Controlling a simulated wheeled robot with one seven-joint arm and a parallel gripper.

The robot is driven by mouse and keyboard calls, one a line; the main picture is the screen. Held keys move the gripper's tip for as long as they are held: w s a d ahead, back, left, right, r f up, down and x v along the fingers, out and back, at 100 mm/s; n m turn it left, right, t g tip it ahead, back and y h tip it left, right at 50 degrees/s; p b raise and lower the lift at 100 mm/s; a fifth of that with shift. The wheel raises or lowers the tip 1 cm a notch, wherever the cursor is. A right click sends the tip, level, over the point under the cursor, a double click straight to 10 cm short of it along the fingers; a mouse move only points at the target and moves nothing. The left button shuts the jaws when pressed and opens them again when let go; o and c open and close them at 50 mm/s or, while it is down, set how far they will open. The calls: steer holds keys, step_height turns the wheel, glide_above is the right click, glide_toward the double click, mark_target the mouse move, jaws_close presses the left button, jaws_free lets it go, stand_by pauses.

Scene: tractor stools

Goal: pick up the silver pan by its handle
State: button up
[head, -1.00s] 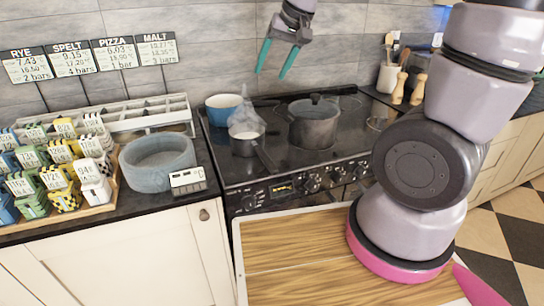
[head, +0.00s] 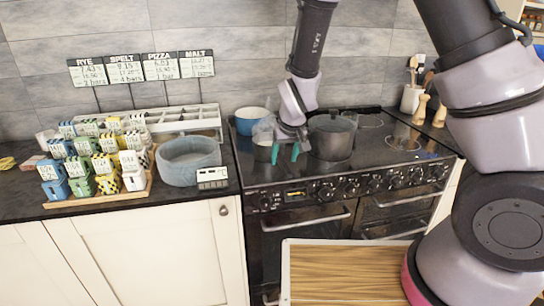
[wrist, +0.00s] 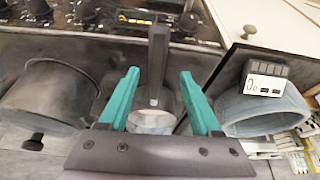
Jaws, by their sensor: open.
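The silver pan (head: 262,152) is a small saucepan on the black stove top, largely covered by my gripper in the head view. In the wrist view, the pan's rim and pale inside (wrist: 152,122) show between my fingers. Its dark handle (wrist: 158,60) runs up the picture between the two teal fingertips, with a gap on both sides. My gripper (head: 285,153) is open, pointing down over the handle, and its fingers also show in the wrist view (wrist: 159,76). I cannot tell how far above the handle the fingertips are.
A large dark lidded pot (head: 332,136) stands close to the right of my gripper. A blue pot (head: 250,120) is behind the silver pan. A grey round dish (head: 188,160) and a small scale-like display (head: 212,176) sit on the left counter. Stove knobs line the front.

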mark_target(283, 163)
steer(key=shift+w+x, duration=0.15)
steer(key=shift+x, duration=1.35)
steer(key=shift+w+x, duration=0.15)
steer(key=shift+x, duration=1.35)
steer(key=shift+d+r, duration=0.15)
jaws_close()
